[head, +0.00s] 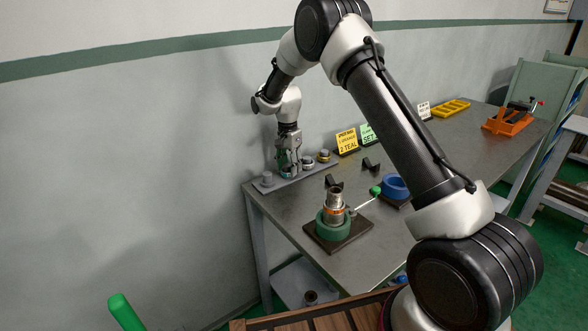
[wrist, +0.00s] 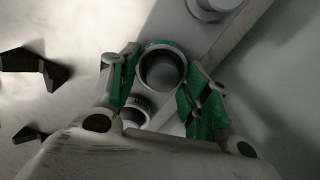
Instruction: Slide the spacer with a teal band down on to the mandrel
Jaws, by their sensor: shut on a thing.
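My gripper (head: 288,168) is at the grey rack at the back left of the bench, fingers pointing down. In the wrist view, my gripper's green-padded fingers (wrist: 160,82) are shut on a hollow grey ring, the spacer (wrist: 162,50), with a greenish edge at its far rim. Its teal band is mostly hidden by the fingers. I cannot tell whether the spacer touches the rack. An upright metal mandrel (head: 334,197) with an orange band low on it stands in a round green vise (head: 333,230) on a dark base, nearer the front of the bench.
The grey rack (head: 295,180) holds a short grey post (head: 267,178) and other rings (head: 308,162). A green-knobbed handle (head: 375,191) sticks out from the vise. Small black V-blocks (head: 370,165), a blue vise (head: 396,187) and signs (head: 347,141) stand nearby. Bench between rack and vise is mostly clear.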

